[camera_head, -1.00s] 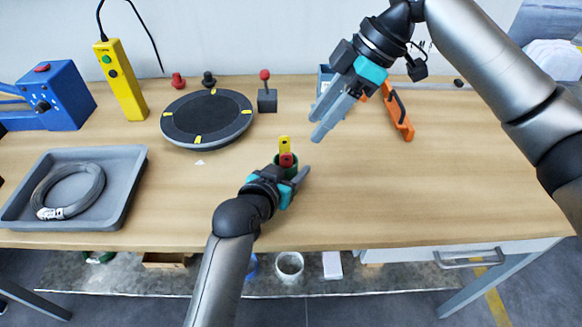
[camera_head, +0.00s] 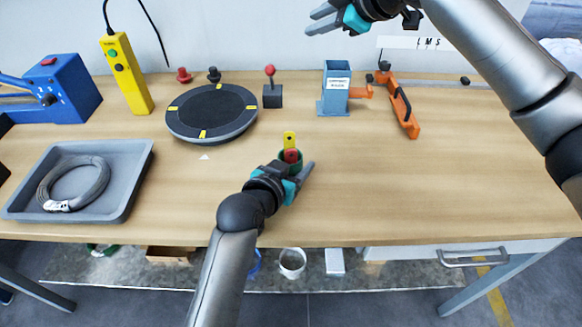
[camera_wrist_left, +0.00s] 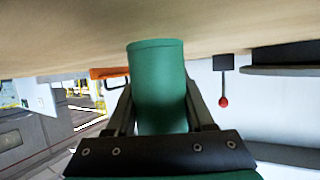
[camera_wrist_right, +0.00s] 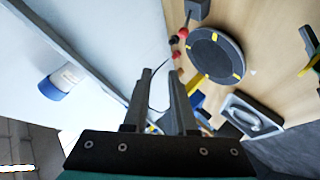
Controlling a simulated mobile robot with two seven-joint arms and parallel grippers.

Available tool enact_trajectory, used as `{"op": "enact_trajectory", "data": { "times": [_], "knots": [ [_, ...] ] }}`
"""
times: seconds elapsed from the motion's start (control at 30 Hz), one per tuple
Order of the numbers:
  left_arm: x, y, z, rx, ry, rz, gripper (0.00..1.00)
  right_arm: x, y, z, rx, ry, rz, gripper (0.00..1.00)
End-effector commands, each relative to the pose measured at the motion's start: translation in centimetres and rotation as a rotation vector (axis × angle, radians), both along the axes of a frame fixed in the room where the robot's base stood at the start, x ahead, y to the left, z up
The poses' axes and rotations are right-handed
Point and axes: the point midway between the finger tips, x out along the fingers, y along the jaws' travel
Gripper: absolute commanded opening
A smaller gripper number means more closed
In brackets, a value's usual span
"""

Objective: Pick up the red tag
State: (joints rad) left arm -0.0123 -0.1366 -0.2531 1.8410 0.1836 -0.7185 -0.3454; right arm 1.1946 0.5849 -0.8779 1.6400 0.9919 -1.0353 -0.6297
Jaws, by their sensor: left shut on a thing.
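A red tag (camera_head: 291,156) stands in a green cup, with a yellow tag (camera_head: 289,139) rising behind it. My left gripper (camera_head: 306,174) is shut around the green cup, which shows clearly between the fingers in the left wrist view (camera_wrist_left: 160,88). The cup is upright close to the tabletop; I cannot tell whether it touches. My right gripper (camera_head: 312,20) is raised at the top of the head view, far above and behind the cup. Its fingers are apart with nothing between them in the right wrist view (camera_wrist_right: 160,75).
A round black turntable (camera_head: 211,112) stands behind and left of the cup. A blue-grey labelled holder (camera_head: 336,92) and an orange tool (camera_head: 402,108) stand at the back right. A grey tray (camera_head: 122,185) with a coil is at left. The table's right front is clear.

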Motion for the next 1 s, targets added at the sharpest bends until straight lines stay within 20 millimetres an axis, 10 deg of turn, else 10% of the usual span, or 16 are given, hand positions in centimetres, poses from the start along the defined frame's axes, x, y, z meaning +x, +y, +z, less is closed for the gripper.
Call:
{"op": "enact_trajectory", "data": {
  "times": [0.27, 0.6, 1.0],
  "knots": [
    [0.0, 0.0, -0.1, 0.000, 0.001, 0.000, 0.00, 3.3, 0.4, 10.0, 0.014, -0.534, -0.003, 0.25],
    [0.0, 0.0, -0.1, 0.001, 0.002, 0.000, 0.00, -0.5, 3.5, 20.3, -0.057, -1.165, 0.169, 0.25],
    [0.0, 0.0, -0.1, 0.001, 0.002, 0.000, 0.00, -10.6, 9.6, 21.7, -0.271, -1.766, 0.629, 0.25]
  ]
}}
